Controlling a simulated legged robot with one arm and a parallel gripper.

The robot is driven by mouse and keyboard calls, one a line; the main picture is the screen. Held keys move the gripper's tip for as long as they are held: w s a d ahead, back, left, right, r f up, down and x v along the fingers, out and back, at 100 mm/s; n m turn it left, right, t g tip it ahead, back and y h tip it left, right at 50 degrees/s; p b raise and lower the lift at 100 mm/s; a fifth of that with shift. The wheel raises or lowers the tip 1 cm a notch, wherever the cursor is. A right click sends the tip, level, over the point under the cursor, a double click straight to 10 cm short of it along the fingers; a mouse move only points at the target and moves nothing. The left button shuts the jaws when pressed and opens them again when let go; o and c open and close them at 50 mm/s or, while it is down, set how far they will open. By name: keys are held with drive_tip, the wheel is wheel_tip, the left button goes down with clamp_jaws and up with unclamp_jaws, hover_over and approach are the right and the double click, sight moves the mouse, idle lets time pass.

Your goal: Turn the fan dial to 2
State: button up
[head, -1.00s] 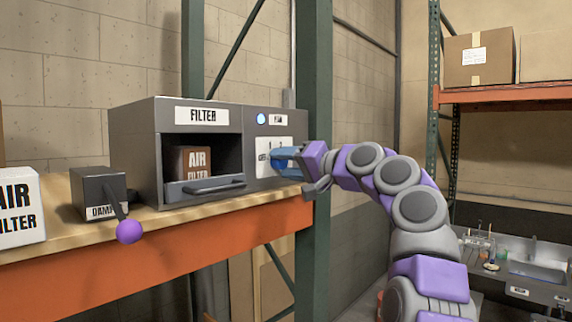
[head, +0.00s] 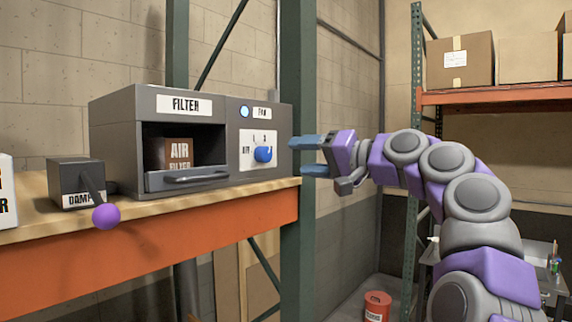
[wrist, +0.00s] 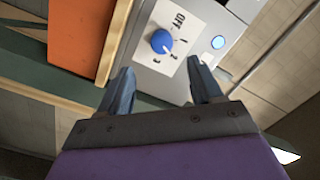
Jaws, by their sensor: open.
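The blue fan dial (head: 262,154) sits on a white plate on the right front of the grey filter unit (head: 230,185). In the wrist view the dial (wrist: 161,41) shows with OFF, 1, 2 and 3 around it. A small white mark on the dial appears to point toward the 2. My gripper (head: 300,157) is open and empty, to the right of the dial and apart from it. In the wrist view its two fingertips (wrist: 159,66) are spread below the dial, with nothing between them.
A blue round light (head: 244,111) is beside the FAN label. An air filter box (head: 175,152) sits in the unit's opening. A damper box (head: 75,180) with a purple-knobbed lever stands left. A green rack post (head: 299,230) stands just right of the unit, close to my gripper.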

drive_tip(key=v, duration=0.7)
drive_tip(key=shift+d, duration=0.4)
drive_tip(key=shift+s, duration=0.15)
drive_tip(key=s+a+f+g+h+b, duration=0.25)
drive_tip(key=s+f, duration=0.25)
drive_tip(key=f, duration=0.6)
drive_tip(key=s+a+f+g+h+b, duration=0.2)
drive_tip(key=s+a+f, duration=0.2)
drive_tip(key=f, duration=0.7)
drive_tip(key=s+a+f+g+h+b, duration=0.25)
drive_tip(key=s+f, duration=0.25)
drive_tip(key=f, duration=0.6)
drive_tip(key=s+d+f+g+h+b, duration=0.1)
drive_tip(key=s+d+f, duration=0.3)
drive_tip(key=s+f, duration=0.5)
drive_tip(key=s+d+f+g+h+b, duration=0.2)
drive_tip(key=s+d+f+h, duration=0.2)
drive_tip(key=s+f, duration=0.4)
drive_tip(key=s+d+f+g+h+b, duration=0.2)
drive_tip(key=s+d+f, duration=0.4)
drive_tip(key=f, duration=0.8)
drive_tip(key=s, duration=0.3)
drive_tip(key=shift+s+m+h, duration=0.3)
